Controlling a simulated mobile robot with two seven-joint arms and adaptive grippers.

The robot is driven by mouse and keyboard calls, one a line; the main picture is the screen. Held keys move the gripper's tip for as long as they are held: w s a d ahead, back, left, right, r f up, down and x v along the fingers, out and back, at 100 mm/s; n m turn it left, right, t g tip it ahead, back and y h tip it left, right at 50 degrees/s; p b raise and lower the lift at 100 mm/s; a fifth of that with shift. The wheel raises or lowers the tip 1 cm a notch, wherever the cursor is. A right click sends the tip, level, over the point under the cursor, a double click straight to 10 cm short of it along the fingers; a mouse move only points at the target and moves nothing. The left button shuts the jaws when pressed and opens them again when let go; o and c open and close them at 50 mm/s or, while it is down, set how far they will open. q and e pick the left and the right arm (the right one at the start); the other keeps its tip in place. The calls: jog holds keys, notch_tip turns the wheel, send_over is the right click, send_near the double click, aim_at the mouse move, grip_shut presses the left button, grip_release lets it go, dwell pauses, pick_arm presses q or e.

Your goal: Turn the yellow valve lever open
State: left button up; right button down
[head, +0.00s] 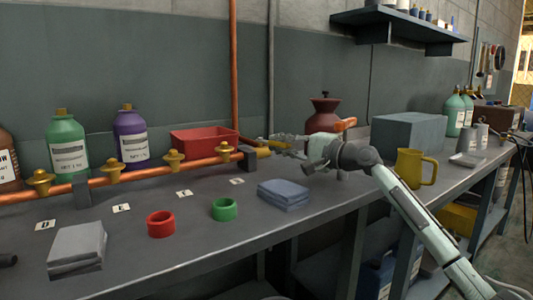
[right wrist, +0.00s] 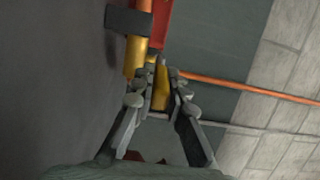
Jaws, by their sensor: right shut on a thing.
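The yellow valve lever (right wrist: 161,88) is between the two fingers of my right gripper (right wrist: 157,82) in the right wrist view. The gripper is shut on it. In the head view my right gripper (head: 287,143) reaches in from the right at the end of the orange pipe (head: 205,162). The fingers and arm partly cover the lever there. The yellow valve body (right wrist: 135,55) sits beside the lever, by a dark pipe bracket (right wrist: 128,20). My left gripper is in neither view.
A red tray (head: 200,140) stands behind the pipe, and a dark red canister (head: 322,117) stands behind my gripper. A blue-grey folded stack (head: 284,193), a green ring (head: 224,209) and a red ring (head: 161,224) lie in front. A yellow mug (head: 409,168) stands right of my forearm.

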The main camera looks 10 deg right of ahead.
jog(key=shift+d, duration=0.15)
jog(key=c, duration=1.5)
grip_release()
jog(key=shift+c, duration=0.2)
jog(key=v, duration=1.2)
jog(key=shift+c, duration=0.2)
